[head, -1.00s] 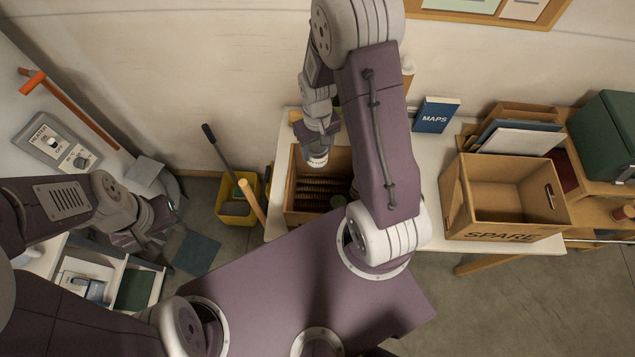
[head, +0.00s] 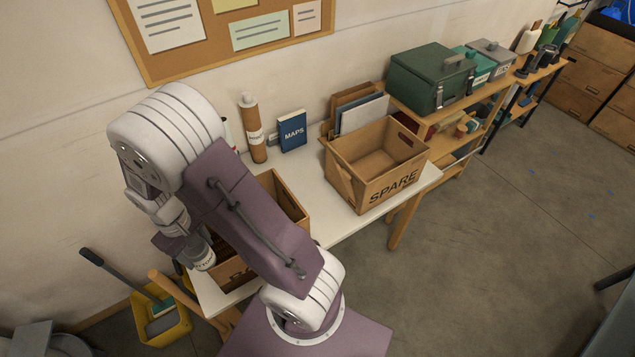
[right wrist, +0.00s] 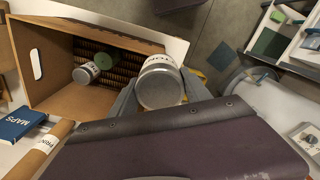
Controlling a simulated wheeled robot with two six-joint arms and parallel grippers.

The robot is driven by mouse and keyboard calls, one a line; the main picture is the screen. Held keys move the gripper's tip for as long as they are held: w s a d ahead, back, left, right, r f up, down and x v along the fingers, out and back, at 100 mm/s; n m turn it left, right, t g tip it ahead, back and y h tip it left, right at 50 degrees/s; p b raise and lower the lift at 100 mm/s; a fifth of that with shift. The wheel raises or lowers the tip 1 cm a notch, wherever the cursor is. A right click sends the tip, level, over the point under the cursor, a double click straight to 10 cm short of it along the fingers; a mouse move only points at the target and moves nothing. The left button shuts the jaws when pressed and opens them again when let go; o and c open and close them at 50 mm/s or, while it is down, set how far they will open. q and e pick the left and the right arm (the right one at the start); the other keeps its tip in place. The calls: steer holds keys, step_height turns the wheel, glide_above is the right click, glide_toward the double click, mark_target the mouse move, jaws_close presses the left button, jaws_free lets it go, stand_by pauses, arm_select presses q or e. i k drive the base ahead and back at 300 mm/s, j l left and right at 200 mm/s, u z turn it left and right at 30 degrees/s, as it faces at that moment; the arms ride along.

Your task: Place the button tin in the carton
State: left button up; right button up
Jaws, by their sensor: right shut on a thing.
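My right gripper (head: 188,246) is shut on a small grey tin (head: 204,260) with a white label, which I take to be the button tin. In the right wrist view the tin (right wrist: 160,83) sits between the two grey fingers. It appears above or beside the left end of an open brown carton (head: 291,200), which my right arm partly hides. In the right wrist view this carton (right wrist: 40,45) holds a ribbed insert, another labelled tin (right wrist: 86,73) and a round green thing (right wrist: 107,58). A second open carton (head: 375,160), marked SPARE, looks empty. My left gripper is out of view.
Both cartons stand on a white table (head: 335,228). A blue MAPS book (head: 292,131) and a brown tube (head: 253,130) stand behind. A yellow bucket (head: 165,325) is on the floor at left. A shelf with a green box (head: 430,75) is at right.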

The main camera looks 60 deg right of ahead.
mark_target(375, 164)
steer(key=k+l, duration=0.15)
steer(key=l, duration=0.2)
steer(key=k+l+z, duration=0.15)
steer(key=l, duration=0.2)
steer(key=k+l, duration=0.1)
steer(key=l, duration=0.25)
steer(key=k+l+z, duration=0.15)
steer(key=l, duration=0.55)
steer(key=i+l+z, duration=0.1)
steer(key=l, duration=0.35)
steer(key=i+l+z, duration=0.15)
steer(key=l, duration=0.3)
